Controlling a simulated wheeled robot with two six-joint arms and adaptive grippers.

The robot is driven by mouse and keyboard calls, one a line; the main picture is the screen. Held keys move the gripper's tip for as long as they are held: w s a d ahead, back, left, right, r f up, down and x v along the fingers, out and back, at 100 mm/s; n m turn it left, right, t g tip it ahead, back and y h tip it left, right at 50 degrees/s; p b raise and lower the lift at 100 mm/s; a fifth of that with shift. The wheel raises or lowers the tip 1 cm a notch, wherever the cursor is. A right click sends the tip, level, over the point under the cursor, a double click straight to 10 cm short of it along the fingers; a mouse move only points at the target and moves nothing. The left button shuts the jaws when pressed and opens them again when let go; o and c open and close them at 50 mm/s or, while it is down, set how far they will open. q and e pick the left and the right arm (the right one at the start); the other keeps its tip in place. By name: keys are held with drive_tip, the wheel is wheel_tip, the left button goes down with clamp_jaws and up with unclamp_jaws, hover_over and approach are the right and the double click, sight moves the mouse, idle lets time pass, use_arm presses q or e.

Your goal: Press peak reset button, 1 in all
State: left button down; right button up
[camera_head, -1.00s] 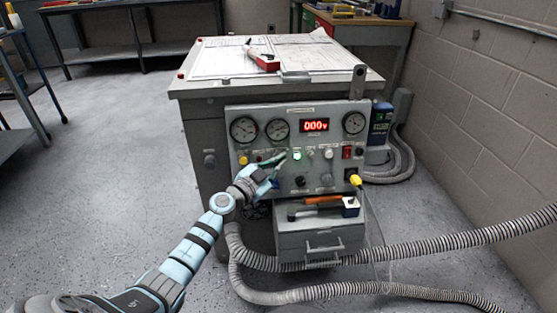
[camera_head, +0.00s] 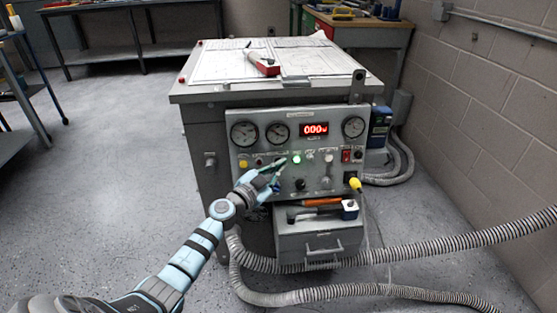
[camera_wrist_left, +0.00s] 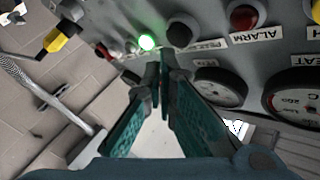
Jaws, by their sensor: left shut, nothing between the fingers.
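The grey control panel (camera_head: 345,181) fronts the transformer cabinet, with gauges, a red display reading about 000 and a row of buttons. My left gripper (camera_head: 281,163) is in front of this row, just left of the lit green button (camera_head: 296,159). In the left wrist view the closed fingertips (camera_wrist_left: 160,68) point at the panel just below a black round button (camera_wrist_left: 180,32) and the green light (camera_wrist_left: 146,42). A partly readable label (camera_wrist_left: 210,43), seemingly peak reset, is beside the black button. I cannot tell whether the tips touch anything. My right gripper is out of view.
A red button (camera_wrist_left: 243,15) labelled ALARM and the gauges (camera_wrist_left: 218,87) are near the fingers. An open drawer (camera_head: 318,241) with tools juts out below the panel. Grey hoses (camera_head: 440,249) cross the floor.

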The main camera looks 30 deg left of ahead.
use_arm(q)
drive_tip(key=shift+s+d, duration=0.1)
drive_tip(key=s+d+p, duration=0.1)
drive_tip(key=s, duration=0.1)
drive_tip(key=s+d+p, duration=0.1)
drive_tip(key=d+p, duration=0.1)
drive_tip(key=shift+s+r, duration=0.4)
idle(0.8)
